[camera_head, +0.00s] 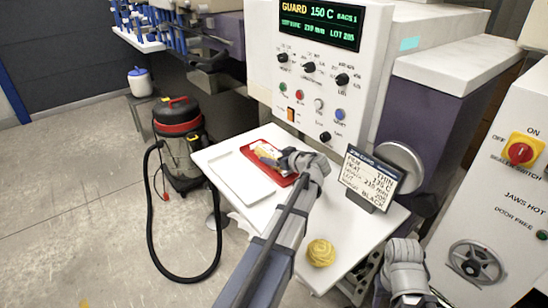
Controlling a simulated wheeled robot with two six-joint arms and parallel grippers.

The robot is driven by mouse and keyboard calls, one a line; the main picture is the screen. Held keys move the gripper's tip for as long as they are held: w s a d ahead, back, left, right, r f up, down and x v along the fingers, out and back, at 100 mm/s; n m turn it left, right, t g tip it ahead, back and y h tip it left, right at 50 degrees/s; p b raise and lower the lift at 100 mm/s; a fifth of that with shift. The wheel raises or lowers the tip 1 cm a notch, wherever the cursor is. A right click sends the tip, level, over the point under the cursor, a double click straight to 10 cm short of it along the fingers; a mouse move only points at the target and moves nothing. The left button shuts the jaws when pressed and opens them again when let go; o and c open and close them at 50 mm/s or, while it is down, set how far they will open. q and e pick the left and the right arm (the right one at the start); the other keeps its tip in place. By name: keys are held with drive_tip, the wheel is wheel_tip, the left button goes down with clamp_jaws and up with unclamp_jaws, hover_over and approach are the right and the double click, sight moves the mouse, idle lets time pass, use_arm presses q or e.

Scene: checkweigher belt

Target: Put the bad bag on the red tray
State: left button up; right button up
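The red tray (253,144) lies on the white table beside the machine. A small pale and yellowish bag (264,151) is at the red tray, partly covered by my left gripper. My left gripper (272,161) reaches over the red tray from the right, with its fingertips at the bag. Whether its fingers are closed on the bag or apart is too small to tell. My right gripper (405,250) is low at the right, beside the table's right edge, away from the trays; its fingers are not clear.
A white tray (240,178) lies left of the red tray. A yellow round bundle (320,252) sits near the table's front. A sign card (371,178) stands at the table's right. The control panel (318,75) rises behind. A vacuum cleaner (180,145) stands on the floor left.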

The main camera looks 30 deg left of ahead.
use_arm(q)
drive_tip(key=shift+o, duration=1.2)
drive_tip(key=shift+r, duration=0.1)
drive_tip(key=shift+s+d+r+p, duration=0.1)
drive_tip(key=shift+d+r+p, duration=0.1)
drive_tip(key=shift+d+p, duration=0.1)
drive_tip(key=p+v, duration=0.4)
drive_tip(key=v, duration=0.6)
drive_tip(key=shift+s+r, duration=0.1)
drive_tip(key=shift+s, duration=0.05)
drive_tip(key=shift+s+d+r, duration=0.1)
drive_tip(key=shift+s+d, duration=0.05)
drive_tip(key=shift+d, duration=0.4)
